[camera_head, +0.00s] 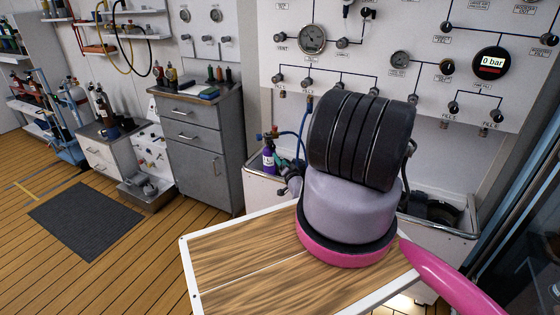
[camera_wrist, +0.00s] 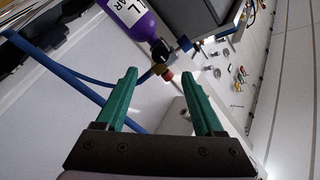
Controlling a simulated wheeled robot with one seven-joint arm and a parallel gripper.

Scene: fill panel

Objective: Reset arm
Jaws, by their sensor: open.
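My gripper (camera_wrist: 158,79) has green fingers spread apart in the wrist view, with nothing held between them. Whether the fingers touch the fitting cannot be told. The purple cylinder (camera_head: 268,161) also stands in a white bin by the fill panel in the head view. My arm, in black, grey and pink, fills the middle of the head view and hides my gripper there.
The white fill panel (camera_head: 425,30) carries gauges, knobs and a display (camera_head: 491,63) reading 0 bar. A blue hose (camera_wrist: 62,67) crosses near the left finger. A grey cabinet (camera_head: 205,150) stands left of the bin (camera_head: 262,190). Open wooden floor (camera_head: 145,265) lies at front left.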

